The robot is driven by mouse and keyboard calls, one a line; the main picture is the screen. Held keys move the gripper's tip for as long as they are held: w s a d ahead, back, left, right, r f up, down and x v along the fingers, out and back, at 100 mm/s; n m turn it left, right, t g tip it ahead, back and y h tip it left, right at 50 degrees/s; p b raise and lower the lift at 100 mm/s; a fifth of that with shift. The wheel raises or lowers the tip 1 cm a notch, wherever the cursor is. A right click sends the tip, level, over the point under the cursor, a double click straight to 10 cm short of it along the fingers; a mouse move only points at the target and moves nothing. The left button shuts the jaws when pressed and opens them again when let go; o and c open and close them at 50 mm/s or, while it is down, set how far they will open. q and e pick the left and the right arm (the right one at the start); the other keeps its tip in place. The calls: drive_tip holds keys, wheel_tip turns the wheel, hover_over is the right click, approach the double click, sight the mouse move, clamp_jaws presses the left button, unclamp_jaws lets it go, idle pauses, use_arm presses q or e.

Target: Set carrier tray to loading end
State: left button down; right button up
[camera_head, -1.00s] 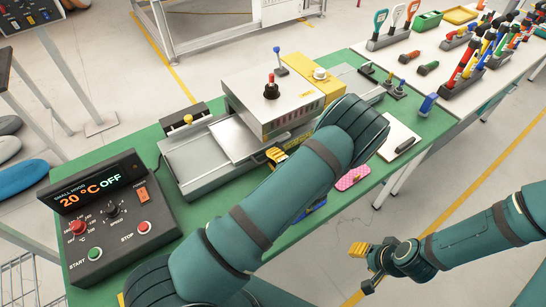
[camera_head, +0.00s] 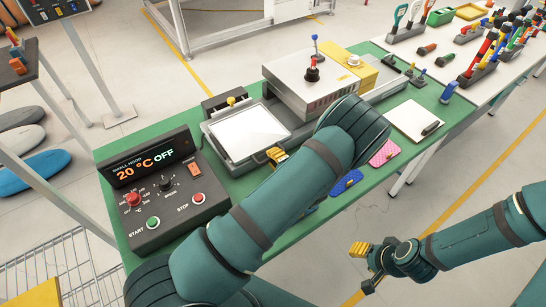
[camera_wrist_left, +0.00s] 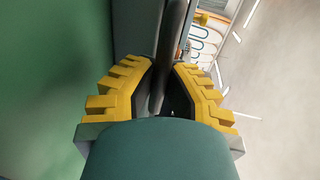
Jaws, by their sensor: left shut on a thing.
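The carrier tray (camera_head: 246,132) is a flat, pale plate lying level on the left end of the metal track, beside the yellow knob (camera_head: 231,101). It is clear of the metal hood (camera_head: 318,85). My left gripper (camera_head: 277,156) is at the tray's near right corner, partly hidden by my forearm. In the left wrist view its yellow fingers (camera_wrist_left: 164,75) close on a dark bar (camera_wrist_left: 170,50), seemingly the tray's handle. My right gripper (camera_head: 358,268) hangs open and empty in front of the bench.
A control box (camera_head: 165,190) reading 20 °C OFF stands left of the track. A yellow block (camera_head: 362,69) adjoins the hood.

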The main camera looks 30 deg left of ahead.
use_arm(q)
drive_tip(key=shift+s+a, duration=0.15)
drive_tip(key=shift+s, duration=0.05)
drive_tip(key=c, duration=1)
unclamp_jaws()
drive_tip(key=shift+d, duration=0.2)
drive_tip(key=v, duration=1.1)
drive_tip(key=shift+s+d+r, duration=0.1)
drive_tip(key=shift+s+d, duration=0.15)
